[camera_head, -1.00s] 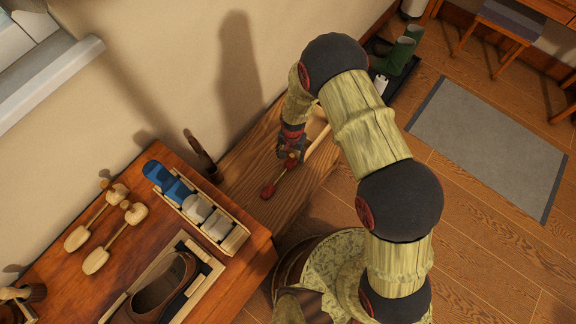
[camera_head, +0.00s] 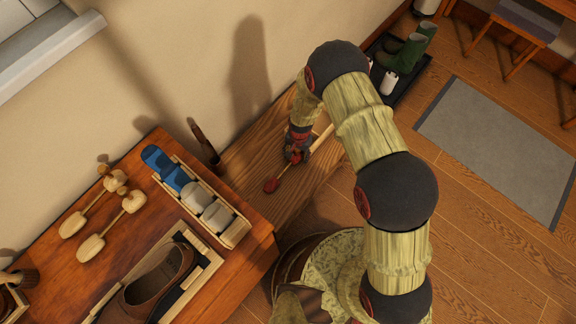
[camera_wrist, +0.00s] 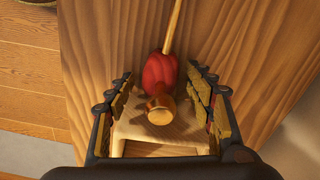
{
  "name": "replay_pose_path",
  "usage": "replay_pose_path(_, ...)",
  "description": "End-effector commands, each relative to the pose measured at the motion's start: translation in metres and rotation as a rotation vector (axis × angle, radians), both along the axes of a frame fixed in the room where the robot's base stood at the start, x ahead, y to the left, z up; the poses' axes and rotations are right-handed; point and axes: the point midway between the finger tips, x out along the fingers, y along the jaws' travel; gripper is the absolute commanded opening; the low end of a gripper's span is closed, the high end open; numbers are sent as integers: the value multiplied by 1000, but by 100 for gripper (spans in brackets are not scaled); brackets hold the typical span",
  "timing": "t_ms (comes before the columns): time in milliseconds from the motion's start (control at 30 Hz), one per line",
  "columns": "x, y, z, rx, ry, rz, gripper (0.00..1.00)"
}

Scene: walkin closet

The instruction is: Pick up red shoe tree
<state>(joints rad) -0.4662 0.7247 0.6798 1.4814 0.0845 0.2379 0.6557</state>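The red shoe tree (camera_head: 271,185) lies on the lower wooden bench, with one red end and its thin rod showing in the head view. In the wrist view its thicker red end (camera_wrist: 160,75) and brass knob (camera_wrist: 160,108) sit between my fingers, with gaps on both sides. The rod runs up out of that picture. My gripper (camera_head: 295,157) is low over this end, pointing down. In the wrist view my gripper (camera_wrist: 160,100) is open. In the head view my gripper partly hides the thicker end.
A pale wooden piece (camera_wrist: 165,133) lies under the knob. A wall borders the bench. Green boots (camera_head: 405,52) stand beyond.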

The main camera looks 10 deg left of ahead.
Motion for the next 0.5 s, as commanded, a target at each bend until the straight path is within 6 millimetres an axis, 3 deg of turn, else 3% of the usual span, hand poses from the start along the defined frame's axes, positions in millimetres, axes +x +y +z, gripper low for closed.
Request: replay_pose_path(500,0,0,0,0,0,0,22)
